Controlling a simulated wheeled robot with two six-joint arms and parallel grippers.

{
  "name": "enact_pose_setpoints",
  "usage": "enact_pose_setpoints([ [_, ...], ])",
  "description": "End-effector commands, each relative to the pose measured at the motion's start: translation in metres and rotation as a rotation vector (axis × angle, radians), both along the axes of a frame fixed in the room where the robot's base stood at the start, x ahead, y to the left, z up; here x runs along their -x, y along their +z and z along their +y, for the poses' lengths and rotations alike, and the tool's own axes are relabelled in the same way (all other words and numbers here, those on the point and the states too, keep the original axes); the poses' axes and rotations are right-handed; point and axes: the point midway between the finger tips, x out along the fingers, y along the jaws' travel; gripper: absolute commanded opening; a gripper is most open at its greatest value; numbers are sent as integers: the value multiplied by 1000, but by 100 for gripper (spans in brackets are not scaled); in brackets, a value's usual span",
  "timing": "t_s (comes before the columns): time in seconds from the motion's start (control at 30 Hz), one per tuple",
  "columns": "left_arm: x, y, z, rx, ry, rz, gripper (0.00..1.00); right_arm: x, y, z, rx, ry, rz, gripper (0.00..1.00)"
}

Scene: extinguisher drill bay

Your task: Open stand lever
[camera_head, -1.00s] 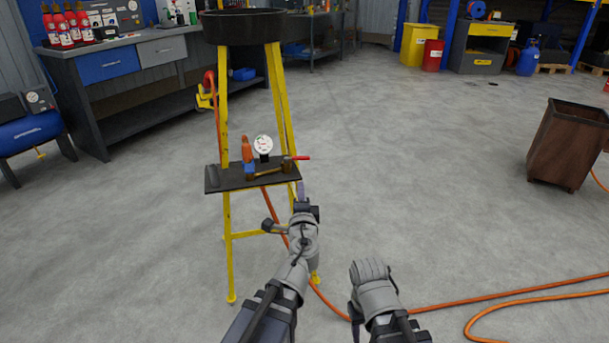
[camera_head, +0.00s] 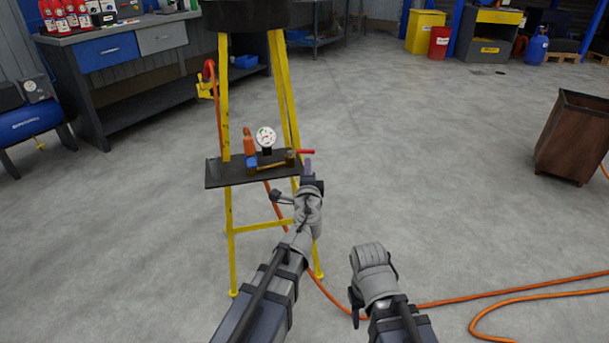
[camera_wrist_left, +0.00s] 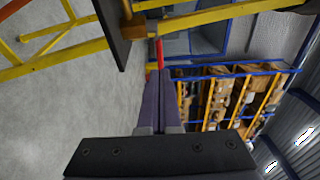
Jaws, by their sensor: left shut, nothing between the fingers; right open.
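The stand's lever has a red handle (camera_head: 305,151) that sticks out to the right past the edge of the dark shelf (camera_head: 225,179) on the yellow stand. A brass-coloured valve body (camera_head: 290,158) and a round white gauge (camera_head: 266,138) sit beside it. My left gripper (camera_head: 307,167) is shut and empty, its purple fingers just below the red handle. In the left wrist view the closed fingers (camera_wrist_left: 160,95) point at the red handle (camera_wrist_left: 160,52); whether they touch it I cannot tell. My right gripper (camera_head: 357,303) is low in the middle, its fingertips hidden, away from the stand.
An orange hose (camera_head: 440,302) runs across the floor from the stand to the right. A brown bin (camera_head: 572,140) stands at the right and a workbench (camera_head: 140,105) at the back left. The floor between stand and bin is clear.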

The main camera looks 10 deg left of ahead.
Motion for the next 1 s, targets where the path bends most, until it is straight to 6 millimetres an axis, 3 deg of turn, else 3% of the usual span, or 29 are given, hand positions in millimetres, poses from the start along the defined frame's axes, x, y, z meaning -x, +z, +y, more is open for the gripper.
enact_pose_setpoints([
  [0.03,-12,0,-1,0,-1,0,0,0,0,0,0,0,0,50],
  [0.2,-28,0,-1,0,-3,0,0,0,0,0,0,0,0,50],
  [0.6,-31,0,-1,0,-4,0,0,0,0,0,0,0,0,50],
  [0.8,-50,0,-7,0,-4,0,0,0,0,0,0,0,0,50],
  [1.0,-49,0,-7,0,-4,0,0,0,0,0,0,0,0,50],
])
